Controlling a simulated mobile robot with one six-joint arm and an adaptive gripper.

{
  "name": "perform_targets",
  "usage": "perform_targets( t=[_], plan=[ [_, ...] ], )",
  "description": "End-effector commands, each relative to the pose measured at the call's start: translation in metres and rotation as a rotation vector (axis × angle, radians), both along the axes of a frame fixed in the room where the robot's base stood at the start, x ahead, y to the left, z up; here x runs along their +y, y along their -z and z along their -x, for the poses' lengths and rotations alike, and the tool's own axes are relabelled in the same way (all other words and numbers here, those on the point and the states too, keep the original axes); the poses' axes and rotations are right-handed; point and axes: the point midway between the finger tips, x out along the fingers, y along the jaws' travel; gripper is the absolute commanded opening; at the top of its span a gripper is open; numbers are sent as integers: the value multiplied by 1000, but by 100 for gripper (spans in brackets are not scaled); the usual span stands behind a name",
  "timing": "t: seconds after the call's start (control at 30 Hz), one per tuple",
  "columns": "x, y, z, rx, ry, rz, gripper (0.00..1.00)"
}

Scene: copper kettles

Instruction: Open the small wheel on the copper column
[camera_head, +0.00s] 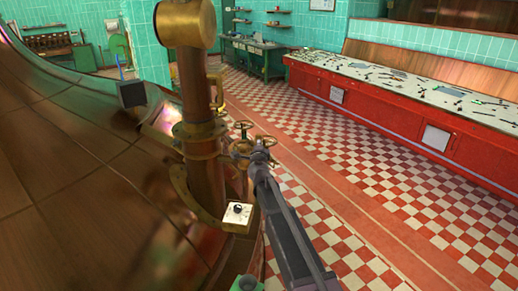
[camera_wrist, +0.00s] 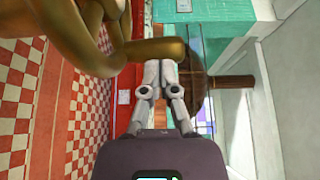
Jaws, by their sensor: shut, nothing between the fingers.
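The copper column (camera_head: 203,165) rises beside the large copper kettle in the head view. Small brass wheels sit at its right side, one (camera_head: 241,149) low and close to my gripper and another (camera_head: 243,126) just above it. My gripper (camera_head: 262,145) is at the right of these wheels, its arm reaching up from below. In the wrist view my gripper (camera_wrist: 161,64) has its two grey fingers together and empty. A brass wheel part (camera_wrist: 150,50) lies across the view right by the fingertips; whether they touch it I cannot tell.
The copper kettle (camera_head: 70,180) fills the left. A white box with a black knob (camera_head: 237,213) is below the wheels. A long red counter (camera_head: 400,100) stands at the right, and a green bench (camera_head: 255,55) at the back. The checkered floor (camera_head: 340,190) between is clear.

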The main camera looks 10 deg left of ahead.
Motion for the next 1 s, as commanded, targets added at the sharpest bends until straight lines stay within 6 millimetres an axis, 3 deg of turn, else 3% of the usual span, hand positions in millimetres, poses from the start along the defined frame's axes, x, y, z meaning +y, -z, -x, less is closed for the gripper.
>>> perform_targets(
  t=[0.43,0.8,1.0],
  plan=[
    [0,0,-3,0,0,0,0],
    [-3,0,-33,0,-1,0,0],
    [-2,0,-34,0,-2,0,0]
  ],
)
